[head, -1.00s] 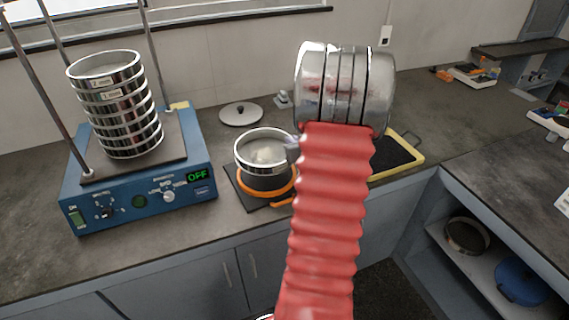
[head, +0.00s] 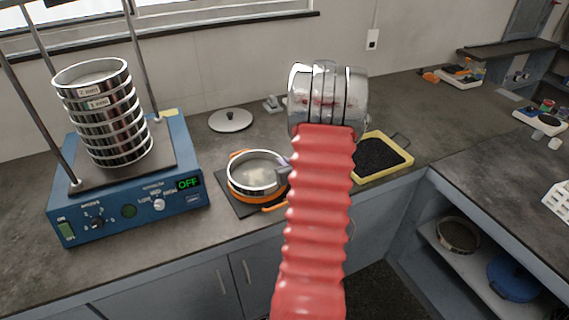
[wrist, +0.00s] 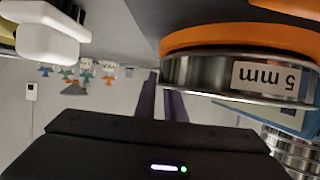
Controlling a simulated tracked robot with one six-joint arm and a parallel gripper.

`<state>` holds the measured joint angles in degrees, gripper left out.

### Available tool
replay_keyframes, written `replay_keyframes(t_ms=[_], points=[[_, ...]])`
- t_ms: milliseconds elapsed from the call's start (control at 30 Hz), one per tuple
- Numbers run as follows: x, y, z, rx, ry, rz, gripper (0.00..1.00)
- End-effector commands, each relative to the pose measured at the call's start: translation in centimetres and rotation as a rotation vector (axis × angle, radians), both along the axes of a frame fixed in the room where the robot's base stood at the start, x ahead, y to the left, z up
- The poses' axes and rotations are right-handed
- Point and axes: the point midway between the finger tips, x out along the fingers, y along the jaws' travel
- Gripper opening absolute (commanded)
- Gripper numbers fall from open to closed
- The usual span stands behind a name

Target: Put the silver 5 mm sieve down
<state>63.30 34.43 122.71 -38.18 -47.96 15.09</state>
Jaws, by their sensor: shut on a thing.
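The silver 5 mm sieve (head: 256,175) is over the orange-rimmed round base (head: 238,156) on a dark square mat (head: 226,193). It looks level and very low, at the orange rim; I cannot tell if its weight rests there. Pale material shows inside it. My gripper (head: 285,169) is shut on the right side of its wall, partly hidden by my red arm sleeve. In the wrist view, which is upside down, the sieve (wrist: 205,75) shows its "5 mm" label beside my gripper fingers (wrist: 162,95), with the orange base (wrist: 215,38) against it.
A blue shaker (head: 130,208) reading OFF stands left with a sieve stack (head: 105,115) between its rods. A grey lid (head: 230,120) lies behind the mat. A yellow tray (head: 385,173) of dark grains lies right. The counter between shaker and mat is narrow.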

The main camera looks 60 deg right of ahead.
Motion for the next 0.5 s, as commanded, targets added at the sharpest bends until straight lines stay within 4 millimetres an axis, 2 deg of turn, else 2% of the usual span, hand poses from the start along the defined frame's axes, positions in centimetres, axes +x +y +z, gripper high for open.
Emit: replay_keyframes(t_ms=[300,333,500], points=[[0.07,0.01,-0.60,-0.002,-0.002,0.001,0.00],[0.05,0.04,-0.64,-0.001,-0.001,0.001,0.10],[0.07,0.05,-0.64,-0.001,-0.001,0.001,0.22]])
